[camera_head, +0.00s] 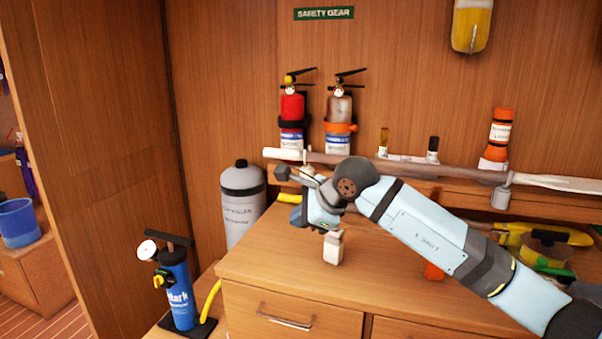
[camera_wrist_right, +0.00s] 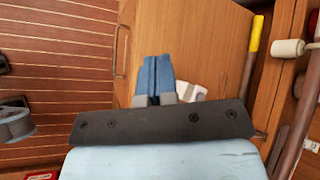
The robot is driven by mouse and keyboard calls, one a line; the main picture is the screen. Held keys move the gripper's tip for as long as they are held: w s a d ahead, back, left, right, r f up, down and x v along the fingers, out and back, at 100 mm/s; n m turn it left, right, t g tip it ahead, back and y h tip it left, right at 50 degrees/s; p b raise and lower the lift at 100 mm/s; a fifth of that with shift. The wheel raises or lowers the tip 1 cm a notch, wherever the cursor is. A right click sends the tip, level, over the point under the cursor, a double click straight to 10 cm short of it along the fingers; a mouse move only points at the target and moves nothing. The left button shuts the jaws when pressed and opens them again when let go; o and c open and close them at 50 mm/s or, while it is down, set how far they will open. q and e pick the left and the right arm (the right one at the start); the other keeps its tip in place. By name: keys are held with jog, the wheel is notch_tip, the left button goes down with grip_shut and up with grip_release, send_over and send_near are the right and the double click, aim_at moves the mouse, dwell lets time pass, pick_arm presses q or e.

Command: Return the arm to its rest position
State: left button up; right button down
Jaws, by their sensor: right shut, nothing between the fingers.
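My right arm (camera_head: 425,232) comes in from the right, over the wooden cabinet top (camera_head: 270,255). In the right wrist view the two blue fingers (camera_wrist_right: 153,75) lie together, shut and empty. A small white object (camera_head: 333,247) stands on the cabinet top just in front of the gripper, apart from the fingers as far as I can tell.
A long pole (camera_head: 440,170) runs along the back, behind my arm. Two fire extinguishers (camera_head: 292,118) hang on the wall. A grey cylinder (camera_head: 242,200) and a blue pump (camera_head: 176,290) stand to the left. Yellow gear (camera_head: 548,237) lies at right. The cabinet's front left top is clear.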

jog(key=s+a+f+m+g+y, duration=0.2)
jog(key=s+a+f+m+y, duration=0.1)
jog(key=s+y, duration=0.25)
jog(key=s+a+f+m+g+y, duration=0.25)
jog(key=s+m+y, duration=0.2)
jog(key=s, duration=0.25)
jog(key=s+d+f+m+t+h, duration=0.5)
jog(key=d+f+m+t, duration=0.35)
jog(key=m, duration=0.95)
jog(key=s+d+f+m+t+h, duration=0.45)
jog(key=d+f+m+t, duration=0.4)
jog(key=m, duration=0.95)
jog(key=s+d+f+m+g+h, duration=0.2)
jog(key=s+d+f+m+g, duration=0.1)
jog(key=s+f+m, duration=0.3)
jog(key=s+d+f+m+g+h, duration=0.2)
jog(key=s+d+f+m+g, duration=0.2)
jog(key=s+f, duration=0.35)
pick_arm(q)
notch_tip(320, 180, up, 18)
jog(key=d+n+p, duration=0.1)
jog(key=p, duration=2.4)
jog(key=shift+s+n+y, duration=0.3)
jog(key=shift+s, duration=0.05)
pick_arm(e)
notch_tip(320, 180, up, 18)
jog(key=s+d, duration=0.1)
jog(key=shift+s+d+n+h, duration=0.15)
jog(key=shift+d+n+h, duration=0.05)
jog(key=shift+n+h, duration=0.15)
